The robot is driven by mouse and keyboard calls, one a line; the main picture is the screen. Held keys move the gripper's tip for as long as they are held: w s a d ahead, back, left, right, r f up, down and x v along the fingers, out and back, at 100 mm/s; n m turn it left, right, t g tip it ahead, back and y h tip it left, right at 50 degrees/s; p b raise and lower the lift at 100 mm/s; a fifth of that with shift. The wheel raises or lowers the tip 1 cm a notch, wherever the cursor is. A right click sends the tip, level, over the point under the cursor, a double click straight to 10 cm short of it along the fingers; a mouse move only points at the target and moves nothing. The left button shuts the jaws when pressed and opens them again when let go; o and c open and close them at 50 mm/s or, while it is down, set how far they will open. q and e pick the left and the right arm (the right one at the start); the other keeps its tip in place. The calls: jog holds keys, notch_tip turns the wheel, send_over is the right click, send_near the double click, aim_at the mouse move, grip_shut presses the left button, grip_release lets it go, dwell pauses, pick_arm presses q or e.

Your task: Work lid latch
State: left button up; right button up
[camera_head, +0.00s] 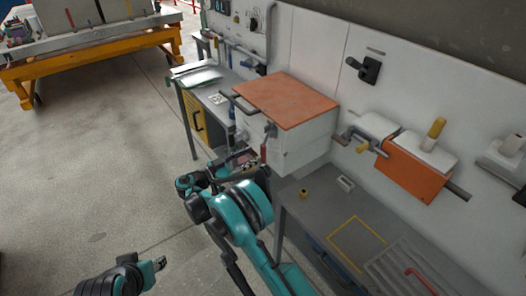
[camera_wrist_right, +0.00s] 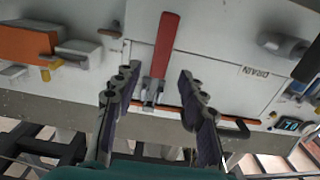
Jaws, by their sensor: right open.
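The white box has an orange lid (camera_head: 287,98), which lies flat and closed on top. A red latch handle (camera_wrist_right: 163,45) with a metal bracket (camera_wrist_right: 151,92) is on the box's white front panel (camera_wrist_right: 225,60). The handle also shows as a small red strip in the head view (camera_head: 263,152). My right gripper (camera_wrist_right: 157,80) is open, its two fingers on either side of the latch in the picture. I cannot tell whether they touch it. In the head view the right gripper (camera_head: 243,164) is close to the box front. My left gripper (camera_head: 160,263) is low at the left, away from the box; its jaw opening is unclear.
A grey bench (camera_head: 318,215) with a yellow-outlined square stands right of my right arm. An orange wall unit (camera_head: 410,170) is above it. A second bench with a yellow drawer front (camera_head: 193,118) stands behind the box. An orange-framed table (camera_head: 95,55) is far left. The floor at left is clear.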

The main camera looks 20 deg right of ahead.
aim_at(262, 150)
jog(key=b+x, duration=0.1)
jog(key=x, duration=0.5)
jog(key=shift+d, duration=0.1)
grip_shut()
